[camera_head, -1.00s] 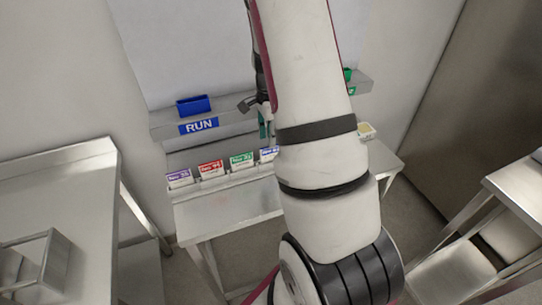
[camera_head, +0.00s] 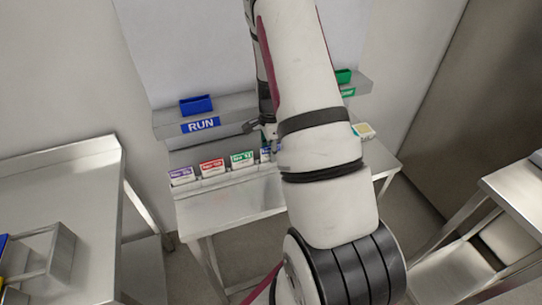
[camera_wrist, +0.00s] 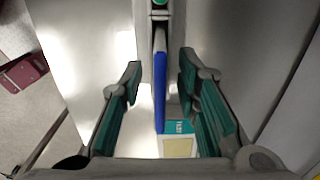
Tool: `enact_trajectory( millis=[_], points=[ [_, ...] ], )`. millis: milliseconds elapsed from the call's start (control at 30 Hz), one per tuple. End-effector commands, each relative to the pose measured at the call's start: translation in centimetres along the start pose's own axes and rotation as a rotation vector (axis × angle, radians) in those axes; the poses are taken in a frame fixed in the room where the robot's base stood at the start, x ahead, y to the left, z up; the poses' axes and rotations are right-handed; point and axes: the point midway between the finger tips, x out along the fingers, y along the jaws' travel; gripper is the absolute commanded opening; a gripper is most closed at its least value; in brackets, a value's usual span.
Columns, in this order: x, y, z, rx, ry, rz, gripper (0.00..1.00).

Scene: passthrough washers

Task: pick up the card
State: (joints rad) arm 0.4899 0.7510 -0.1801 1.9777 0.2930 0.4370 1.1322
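Cards stand in a row on the table's back edge in the head view: a purple-topped card (camera_head: 182,175), a red-topped card (camera_head: 212,167), a green-topped card (camera_head: 242,160), and a blue-topped card (camera_head: 265,154) mostly hidden by my arm. My gripper (camera_head: 262,128) is just above the blue-topped card, partly hidden. In the wrist view my gripper (camera_wrist: 160,100) is open, with teal pads apart. A thin blue strip (camera_wrist: 159,92), perhaps a card edge-on, runs between the fingers, apart from both pads. A teal-labelled piece with a pale yellow panel (camera_wrist: 179,147) lies below it.
A ledge with a RUN sign (camera_head: 200,124) and a blue bin (camera_head: 196,105) runs behind the cards. A green bin (camera_head: 343,76) stands at its right end. A pale yellow-topped item (camera_head: 362,130) is right of my arm. The table front (camera_head: 225,208) is clear.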

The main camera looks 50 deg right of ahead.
Motion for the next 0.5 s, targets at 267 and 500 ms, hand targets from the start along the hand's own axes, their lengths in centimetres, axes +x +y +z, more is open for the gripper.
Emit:
enact_trajectory(
  millis=[267,500],
  points=[
    [-0.03,0.01,0.00,0.000,0.000,0.000,0.00],
    [-0.09,-0.01,0.00,0.000,0.000,0.000,0.00]
  ],
)
